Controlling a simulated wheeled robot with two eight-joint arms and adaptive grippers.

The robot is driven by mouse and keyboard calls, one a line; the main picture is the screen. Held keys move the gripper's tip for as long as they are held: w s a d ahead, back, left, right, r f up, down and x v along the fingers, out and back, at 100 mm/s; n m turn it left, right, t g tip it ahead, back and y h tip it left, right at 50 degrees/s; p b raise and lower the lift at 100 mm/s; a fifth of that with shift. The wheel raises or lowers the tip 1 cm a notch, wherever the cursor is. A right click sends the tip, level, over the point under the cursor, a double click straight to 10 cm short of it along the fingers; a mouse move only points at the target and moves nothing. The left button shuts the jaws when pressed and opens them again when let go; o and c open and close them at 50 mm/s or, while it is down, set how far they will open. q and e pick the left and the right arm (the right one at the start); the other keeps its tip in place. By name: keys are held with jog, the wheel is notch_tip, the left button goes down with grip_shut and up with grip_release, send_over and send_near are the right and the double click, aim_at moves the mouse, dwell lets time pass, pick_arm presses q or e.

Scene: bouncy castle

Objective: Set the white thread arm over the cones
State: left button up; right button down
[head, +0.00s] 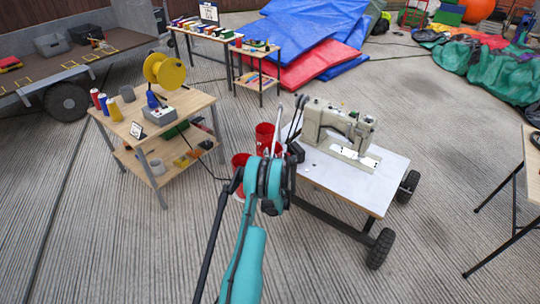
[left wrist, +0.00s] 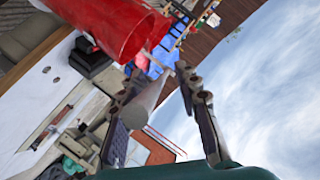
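The thread arm is a pale, upright rod with a curved top (head: 279,112). It stands at the left edge of the sewing machine table, by the red cones (head: 264,133). Another red cone (head: 239,160) shows lower, partly behind my arm. My left gripper (head: 279,156) is just below the rod, mostly hidden by my teal wrist. In the left wrist view, my gripper's fingers (left wrist: 165,115) are spread apart. A pale grey rod (left wrist: 152,98) lies between them, nearer the left finger; I cannot tell whether it touches. A large red cone (left wrist: 112,22) shows beyond. My right gripper is out of view.
A beige sewing machine (head: 338,128) stands on the wheeled white table (head: 376,184). A black box (head: 295,151) sits at its left edge. A wooden bench (head: 185,104) with a yellow spool (head: 165,70) is to the left. The floor in front is clear.

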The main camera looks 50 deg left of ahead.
pick_arm(q)
jog(key=v, duration=1.1)
jog(key=shift+s, duration=0.15)
jog(key=shift+a+r, duration=0.1)
jog(key=d+r+h, duration=0.3)
jog(key=d+r, duration=0.6)
jog(key=d, duration=0.3)
jog(key=d+r+h, duration=0.3)
jog(key=d+r, duration=0.6)
jog(key=d, duration=0.2)
jog(key=s+d+r+m+g+h, duration=0.1)
jog(key=s+d+h, duration=0.5)
jog(key=s+d, duration=1.5)
jog(key=d+m, duration=0.1)
jog(key=d, duration=0.1)
jog(key=shift+d, duration=0.4)
